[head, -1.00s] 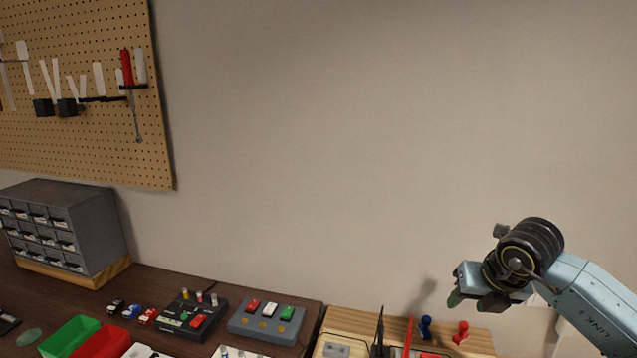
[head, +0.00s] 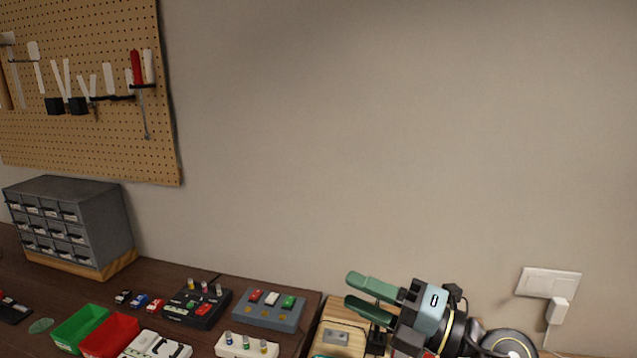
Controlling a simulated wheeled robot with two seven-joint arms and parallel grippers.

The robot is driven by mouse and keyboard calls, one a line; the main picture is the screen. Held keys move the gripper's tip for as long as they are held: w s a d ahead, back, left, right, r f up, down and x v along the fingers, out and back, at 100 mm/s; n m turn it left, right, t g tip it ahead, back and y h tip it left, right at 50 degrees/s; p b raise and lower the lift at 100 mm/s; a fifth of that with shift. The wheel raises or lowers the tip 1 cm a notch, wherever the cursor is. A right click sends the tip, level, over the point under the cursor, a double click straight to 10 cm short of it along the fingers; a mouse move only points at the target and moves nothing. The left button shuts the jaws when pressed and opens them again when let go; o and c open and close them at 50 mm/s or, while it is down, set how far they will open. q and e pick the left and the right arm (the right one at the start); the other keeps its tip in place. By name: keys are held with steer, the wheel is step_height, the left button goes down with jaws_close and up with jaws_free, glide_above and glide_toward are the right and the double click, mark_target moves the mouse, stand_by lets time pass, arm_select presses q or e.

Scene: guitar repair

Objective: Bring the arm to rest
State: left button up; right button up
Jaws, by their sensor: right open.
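My right gripper (head: 364,297) shows at the lower right in the head view, with two green fingers pointing left. The fingers are apart and nothing is between them. It is above the light wooden board (head: 333,307) at the right of the dark workbench. The gripper and wrist hide much of that board and what stands on it. My left gripper is not in view.
The dark bench holds a grey drawer cabinet (head: 85,228), a green bin (head: 78,328), a red bin (head: 110,336), a black pedal box (head: 197,304) and a grey pedal box (head: 268,309). A pegboard (head: 80,140) with tools hangs above. A wall socket (head: 547,283) is at right.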

steer(key=d+m+t+h, duration=1.1)
steer(key=m+t+h, duration=0.1)
steer(key=m, duration=0.8)
steer(key=s+d+f+m+g+h, duration=0.2)
steer(key=d+f+m+g+h, duration=0.15)
steer(key=f, duration=0.25)
steer(key=s+d+f+m+g+h, duration=0.3)
steer(key=f+m+h, duration=0.15)
steer(key=f, duration=0.25)
steer(key=s+a+f+m+g+y, duration=0.1)
steer(key=s+f+m+g+y, duration=0.1)
steer(key=s+f+g, duration=0.55)
steer(key=s+a+f+m+g+y, duration=0.1)
steer(key=s+f+g, duration=0.3)
steer(key=s+f, duration=0.6)
steer(key=s+f+g+b, duration=0.1)
steer(key=s+f+b, duration=0.15)
steer(key=f, duration=1.05)
steer(key=s+f+b, duration=0.1)
steer(key=f+b, duration=0.2)
steer(key=f, duration=1.1)
steer(key=s+d+f+b, duration=0.2)
steer(key=s+f, duration=0.6)
steer(key=f, duration=0.1)
steer(key=s+d+f+g+b, duration=0.1)
steer(key=s+d+f+b, duration=0.1)
steer(key=s+f, duration=0.6)
steer(key=shift+d+f+n, duration=0.3)
steer(key=shift+d+f, duration=0.25)
steer(key=shift+f, duration=0.35)
